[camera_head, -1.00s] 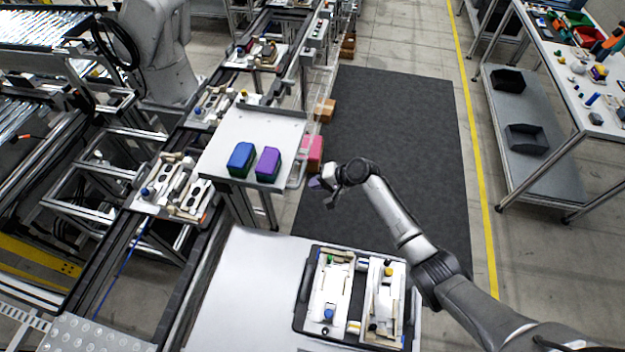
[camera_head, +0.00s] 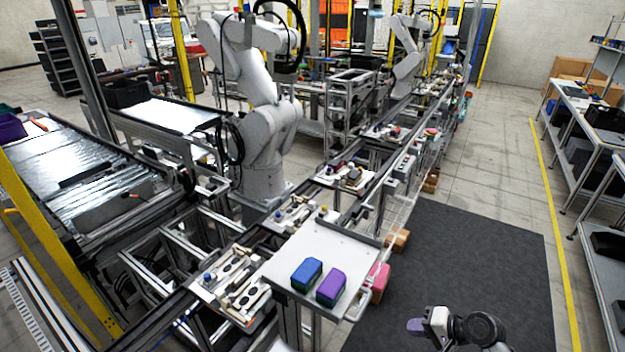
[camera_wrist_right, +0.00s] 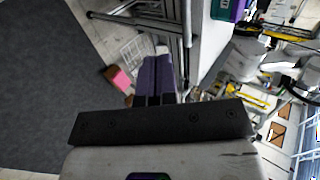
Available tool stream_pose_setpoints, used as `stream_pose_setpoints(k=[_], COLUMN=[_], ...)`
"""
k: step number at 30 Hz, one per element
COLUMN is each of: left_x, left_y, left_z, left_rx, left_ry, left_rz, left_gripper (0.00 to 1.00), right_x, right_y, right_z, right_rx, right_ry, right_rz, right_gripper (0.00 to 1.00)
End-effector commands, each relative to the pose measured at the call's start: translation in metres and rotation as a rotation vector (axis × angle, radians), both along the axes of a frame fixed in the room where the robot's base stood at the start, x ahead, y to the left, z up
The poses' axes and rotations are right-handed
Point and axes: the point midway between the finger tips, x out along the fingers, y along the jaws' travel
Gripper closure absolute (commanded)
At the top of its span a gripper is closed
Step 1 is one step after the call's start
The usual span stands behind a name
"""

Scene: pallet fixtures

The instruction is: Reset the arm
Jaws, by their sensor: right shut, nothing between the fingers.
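My right arm's gripper (camera_head: 416,326) shows at the bottom of the head view, over the dark floor mat. Its purple-grey fingers point left, toward the stand with the blue and purple boxes, and are clear of it. In the right wrist view the fingers (camera_wrist_right: 155,78) are together and hold nothing. Most of my right arm is below the head view's lower edge. My left gripper does not show.
A white-topped stand (camera_head: 318,243) holds a blue box (camera_head: 307,274) and a purple box (camera_head: 331,286). A pink box (camera_head: 379,277) is beside it. The conveyor with pallet fixtures (camera_head: 229,283) runs along its left. The dark mat (camera_head: 470,262) is clear on the right.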

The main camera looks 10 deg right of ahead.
Motion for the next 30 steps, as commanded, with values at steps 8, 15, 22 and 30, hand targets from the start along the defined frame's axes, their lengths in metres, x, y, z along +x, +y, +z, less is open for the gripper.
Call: stream_pose_setpoints(k=[8, 15, 22, 30], left_x=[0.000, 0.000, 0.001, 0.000], left_y=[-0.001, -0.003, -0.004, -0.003], left_z=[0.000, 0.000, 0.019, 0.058], left_rx=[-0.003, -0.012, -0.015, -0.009], left_ry=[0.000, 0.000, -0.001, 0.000], left_rz=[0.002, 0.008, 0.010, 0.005], left_gripper=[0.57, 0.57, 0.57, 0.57], right_x=[-0.009, -0.016, -0.075, -0.209], right_y=[-0.009, -0.012, 0.025, 0.080], right_z=[-0.011, 0.043, 0.092, 0.098], right_rx=[-0.252, -0.800, -1.188, -1.201], right_ry=[-0.089, -0.276, -0.370, -0.318], right_rz=[0.189, 0.399, 0.468, 0.482], right_gripper=[1.00, 1.00, 1.00, 1.00])
